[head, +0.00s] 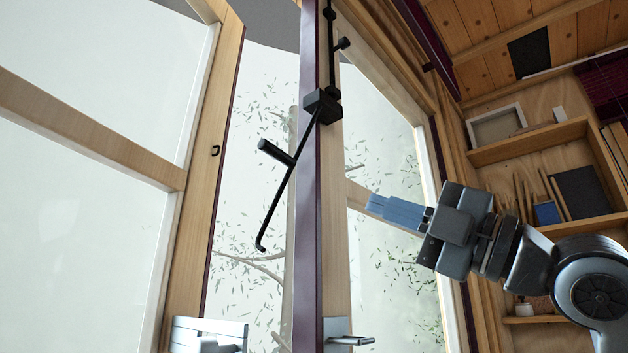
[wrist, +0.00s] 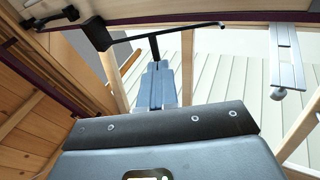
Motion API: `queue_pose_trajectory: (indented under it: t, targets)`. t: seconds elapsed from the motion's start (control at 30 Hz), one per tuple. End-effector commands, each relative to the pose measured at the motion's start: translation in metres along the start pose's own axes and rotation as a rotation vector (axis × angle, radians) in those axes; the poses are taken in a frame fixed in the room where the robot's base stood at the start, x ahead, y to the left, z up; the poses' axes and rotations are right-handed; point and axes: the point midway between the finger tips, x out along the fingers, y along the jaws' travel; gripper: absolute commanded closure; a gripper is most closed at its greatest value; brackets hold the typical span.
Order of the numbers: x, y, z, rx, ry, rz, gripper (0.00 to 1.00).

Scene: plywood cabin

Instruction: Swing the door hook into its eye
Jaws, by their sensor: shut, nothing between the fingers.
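The door hook (head: 277,205) is a thin black rod with a stubby side grip (head: 275,152). It hangs down and left from a black pivot block (head: 322,105) on the purple-edged door post, its bent tip free in the gap. The eye (head: 215,151) is a small black loop on the wooden frame to the left, apart from the hook. My gripper (head: 370,203) has blue fingers, shut and empty, right of the post. In the wrist view the fingers (wrist: 157,68) point at the hook (wrist: 170,31) and its grip (wrist: 153,46); I cannot tell whether they touch. The eye is not visible there.
A metal door handle (head: 350,340) sticks out low on the post, and another metal fitting (head: 208,335) is at the lower left. Shelves (head: 530,145) with books and a frame line the right wall. Open space lies between the post and the left frame.

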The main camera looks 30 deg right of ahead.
Motion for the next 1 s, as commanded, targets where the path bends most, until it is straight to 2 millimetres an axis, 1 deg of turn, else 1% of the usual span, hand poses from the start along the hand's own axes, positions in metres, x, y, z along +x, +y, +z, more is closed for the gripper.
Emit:
queue_pose_trajectory:
  t: [0.07, 0.17, 0.5, 0.7, 0.83, 1.0]
  targets:
    - [0.004, 0.000, 0.000, -0.004, 0.000, -0.002, 1.00]
    - [0.017, 0.001, -0.001, -0.001, 0.003, -0.002, 1.00]
    - [0.083, 0.002, -0.001, 0.000, 0.003, -0.001, 1.00]
    - [0.117, 0.002, -0.001, 0.000, 0.001, -0.001, 1.00]
    - [0.130, 0.001, 0.000, 0.000, 0.000, 0.000, 1.00]
    - [0.138, 0.000, 0.000, 0.000, -0.001, 0.000, 1.00]
